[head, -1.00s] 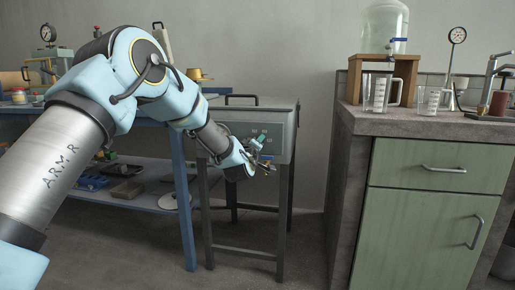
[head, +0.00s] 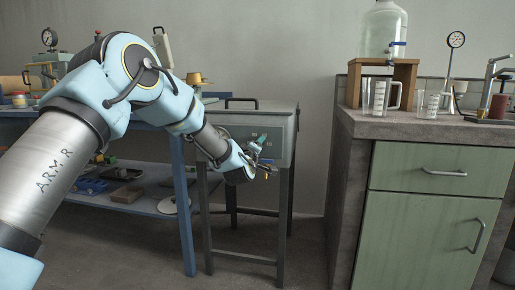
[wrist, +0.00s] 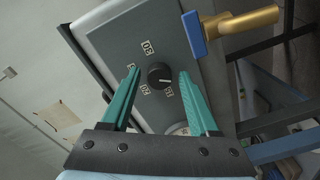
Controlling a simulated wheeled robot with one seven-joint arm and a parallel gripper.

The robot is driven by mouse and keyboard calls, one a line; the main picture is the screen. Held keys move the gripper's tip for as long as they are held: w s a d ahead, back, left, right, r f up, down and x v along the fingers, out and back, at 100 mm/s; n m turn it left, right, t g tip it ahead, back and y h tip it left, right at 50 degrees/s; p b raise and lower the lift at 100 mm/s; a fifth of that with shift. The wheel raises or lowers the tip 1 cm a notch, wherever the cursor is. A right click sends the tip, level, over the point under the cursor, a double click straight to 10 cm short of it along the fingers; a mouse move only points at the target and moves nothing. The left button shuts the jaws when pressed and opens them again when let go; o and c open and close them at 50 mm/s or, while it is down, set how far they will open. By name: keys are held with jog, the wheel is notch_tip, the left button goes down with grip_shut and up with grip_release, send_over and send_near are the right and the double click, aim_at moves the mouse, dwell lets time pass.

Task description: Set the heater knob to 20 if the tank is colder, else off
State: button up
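The heater tank (head: 275,122) is a grey metal box on dark legs, with my gripper (head: 262,160) at its front. In the wrist view, its round black knob (wrist: 160,76) has a white pointer mark aimed right in the picture. Printed labels surround it; I read 30 (wrist: 148,47) and probably 20 (wrist: 145,88), while others are too small or partly covered. My gripper's teal fingers (wrist: 160,74) are open on either side of the knob, with gaps showing. Part of a pale round dial (wrist: 181,128) shows below the knob, mostly hidden by my gripper; its reading cannot be told.
A brass tap (wrist: 250,22) with a blue handle (wrist: 194,33) sticks out close to my gripper. A blue workbench (head: 178,165) stands left of the tank.

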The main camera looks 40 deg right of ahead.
jog(key=shift+o, duration=0.5)
jog(key=p+v, duration=0.1)
jog(key=v, duration=0.9)
jog(key=shift+s+a, duration=0.2)
jog(key=shift+a, duration=0.15)
